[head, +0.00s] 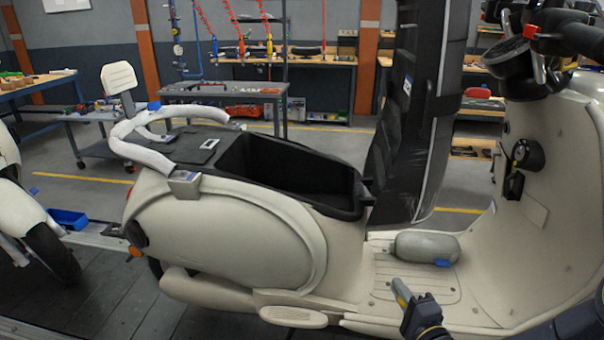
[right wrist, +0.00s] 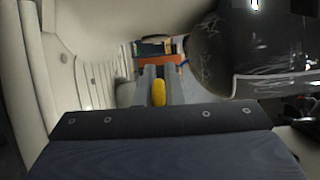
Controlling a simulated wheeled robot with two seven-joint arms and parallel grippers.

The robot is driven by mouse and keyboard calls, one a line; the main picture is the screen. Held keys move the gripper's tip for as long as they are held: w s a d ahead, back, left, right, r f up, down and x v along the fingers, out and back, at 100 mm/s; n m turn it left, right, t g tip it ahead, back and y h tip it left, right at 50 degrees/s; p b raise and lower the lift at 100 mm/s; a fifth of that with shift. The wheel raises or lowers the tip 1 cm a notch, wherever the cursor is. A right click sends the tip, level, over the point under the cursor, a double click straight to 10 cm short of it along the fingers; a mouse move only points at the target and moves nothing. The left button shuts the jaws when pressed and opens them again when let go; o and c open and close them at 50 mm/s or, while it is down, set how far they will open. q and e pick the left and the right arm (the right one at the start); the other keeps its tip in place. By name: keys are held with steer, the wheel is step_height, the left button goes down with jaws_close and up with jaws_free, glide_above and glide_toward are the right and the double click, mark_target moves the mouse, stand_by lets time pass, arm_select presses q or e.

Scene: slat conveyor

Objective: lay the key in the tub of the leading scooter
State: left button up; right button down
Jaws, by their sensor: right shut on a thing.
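The leading scooter (head: 240,235) is cream and stands in the middle of the head view, facing right. Its seat (head: 425,110) is raised, and the black tub (head: 335,208) under it is open from above; I see nothing lying in it. My right gripper (head: 403,290) is low over the footboard, right of and below the tub. It is shut on the key; a yellow part of the key (right wrist: 159,92) shows between the fingers (right wrist: 159,80) in the right wrist view. The rest of the key is hidden or too small to make out. My left gripper is not in view.
A grey rounded bundle (head: 425,247) lies on the footboard. The raised seat stands between footboard and tub at the far side. A white curved rail (head: 145,155) is behind the tub. A second scooter (head: 40,240) and a blue tray (head: 68,218) are at left.

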steer(key=s+f+m+h, duration=0.3)
steer(key=s+f+h, duration=0.2)
steer(key=f, duration=0.6)
steer(key=shift+s+f+t, duration=0.4)
